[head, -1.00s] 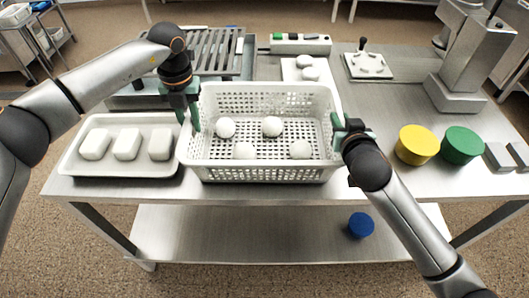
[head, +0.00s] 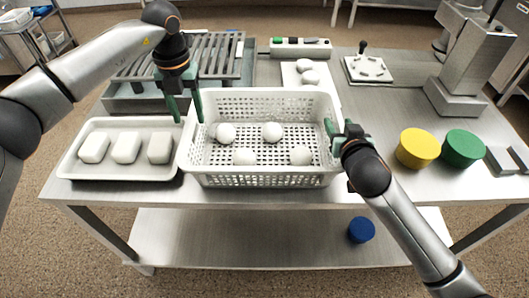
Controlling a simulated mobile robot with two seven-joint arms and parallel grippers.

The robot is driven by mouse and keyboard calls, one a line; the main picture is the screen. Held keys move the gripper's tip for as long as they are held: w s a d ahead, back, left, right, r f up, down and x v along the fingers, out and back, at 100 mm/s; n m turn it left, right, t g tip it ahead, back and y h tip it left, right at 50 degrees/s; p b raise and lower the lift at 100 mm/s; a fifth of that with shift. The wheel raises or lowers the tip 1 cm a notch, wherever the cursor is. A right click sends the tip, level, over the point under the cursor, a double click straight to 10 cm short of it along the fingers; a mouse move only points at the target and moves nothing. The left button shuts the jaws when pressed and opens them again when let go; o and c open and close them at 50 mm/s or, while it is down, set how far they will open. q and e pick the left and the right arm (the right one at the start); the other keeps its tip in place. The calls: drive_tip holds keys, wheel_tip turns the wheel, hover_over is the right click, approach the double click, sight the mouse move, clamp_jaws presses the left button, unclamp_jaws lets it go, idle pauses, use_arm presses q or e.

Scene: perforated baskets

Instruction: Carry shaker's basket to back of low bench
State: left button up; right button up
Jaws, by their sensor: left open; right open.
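My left gripper (head: 188,120) is open at the basket's left rim; one finger is on the inner side and the other toward the tray. My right gripper (head: 341,139) is open at the right rim, with one finger inside the basket. I cannot tell whether either touches the rim. A grey slatted device (head: 150,103) stands behind left; I cannot tell if it is the shaker. I cannot identify a separate low bench.
A white tray (head: 118,174) with white blocks sits left of the basket. Yellow (head: 417,148) and green (head: 463,148) round pieces stand at right. A switch strip (head: 300,48) and a lever plate (head: 368,68) are behind. A blue disc (head: 361,229) lies on the lower shelf.

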drive_tip(key=shift+s, duration=0.1)
use_arm(q)
wheel_tip(320, 180, up, 7)
drive_tip(key=shift+r, duration=0.15)
use_arm(e)
drive_tip(key=v, duration=1.1)
drive_tip(key=shift+s+r, duration=0.15)
drive_tip(key=shift+s, duration=0.25)
use_arm(q)
drive_tip(key=shift+s, duration=0.1)
